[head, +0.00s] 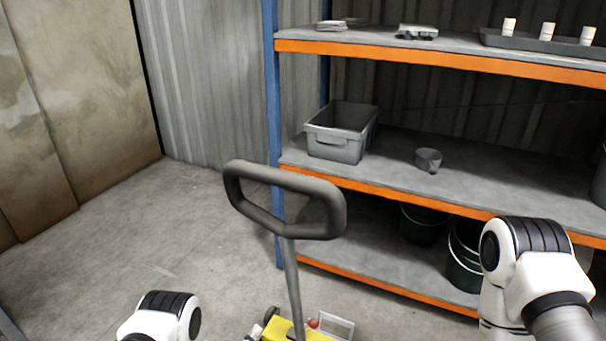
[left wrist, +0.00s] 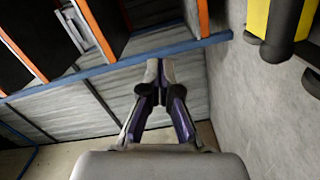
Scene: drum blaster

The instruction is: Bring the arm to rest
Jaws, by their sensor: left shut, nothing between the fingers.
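My left gripper (left wrist: 160,72) shows in the left wrist view with its two fingers together at the tips, shut and empty. It points toward the corrugated wall and the blue post of the shelf rack, touching nothing that I can see. In the head view only a white and black joint of my left arm (head: 160,318) shows at the bottom left; its gripper is not clear there. My right arm (head: 535,270) is bent at the lower right of the head view, and its gripper is out of view.
A shelf rack (head: 430,58) with orange beams stands at the right, bearing a grey bin (head: 341,132), a small cup (head: 428,160) and a tray (head: 545,43) with white cylinders. Buckets stand low. A yellow cart (head: 285,331) with a dark handle (head: 245,206) stands in front. Floor (head: 140,240) at left is clear.

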